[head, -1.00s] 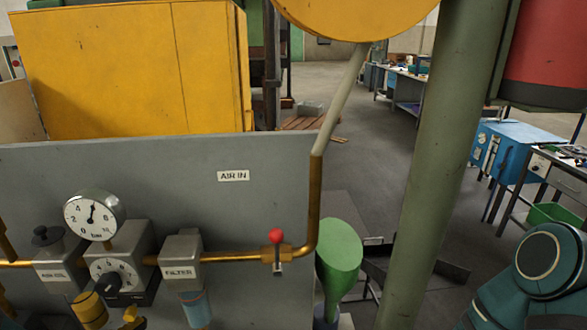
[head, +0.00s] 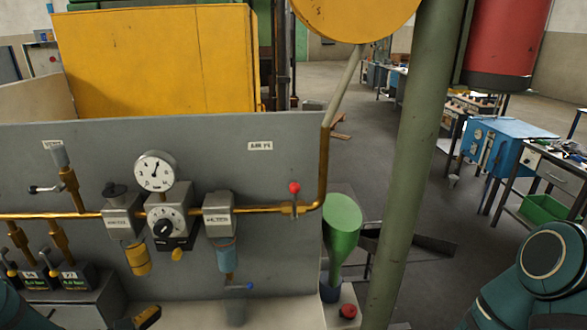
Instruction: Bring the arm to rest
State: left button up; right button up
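Part of my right arm (head: 550,265), a teal link with a dark round joint cap, shows at the lower right; its gripper is outside the view. A small teal piece of my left arm (head: 10,305) shows at the lower left corner; no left gripper fingers can be made out. The grey air panel (head: 285,245) stands in front with a copper pipe (head: 265,209), a round pressure gauge (head: 155,172), a regulator dial (head: 166,222), a filter (head: 219,222) and a red-knobbed valve (head: 294,195). Neither visible arm part appears to touch the panel.
A green post (head: 412,180) stands right of the panel, with a green funnel (head: 342,235) and a red button (head: 348,311) between them. A yellow cabinet (head: 155,62) is behind. A blue box (head: 503,145) and workbench (head: 550,180) stand at right. Open floor lies beyond.

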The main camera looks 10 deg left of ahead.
pick_arm(q)
jog(key=w+d+f+n+y+b, duration=0.1)
jog(key=w+d+f+n, duration=0.1)
jog(key=w+d+f, duration=0.1)
jog(key=w+d+f+n+y+b, duration=0.2)
jog(key=w+d+f, duration=0.1)
jog(key=d+f, duration=0.2)
jog(key=w+d+f+n+y+b, duration=0.1)
jog(key=w+d+f+n, duration=0.2)
jog(key=d, duration=0.1)
jog(key=shift+w+d+f+y, duration=0.1)
jog(key=shift+d+f+y, duration=0.25)
jog(key=shift+f+y, duration=0.05)
jog(key=s+d+f+n+g+y+b, duration=0.2)
jog(key=s+d+f+n+g+b, duration=0.2)
jog(key=s+d+f+g, duration=0.3)
jog(key=s+d+f+b, duration=0.1)
jog(key=s+d+f, duration=0.3)
jog(key=s+d, duration=0.2)
jog(key=shift+s+d+g+y, duration=0.15)
jog(key=shift+s+g+y, duration=0.15)
jog(key=shift+s+g, duration=0.15)
pick_arm(e)
notch_tip(320, 180, down, 10)
jog(key=shift+s+r+g, duration=0.15)
jog(key=shift+s+g, duration=0.05)
jog(key=shift+g, duration=0.1)
jog(key=shift+a, duration=0.1)
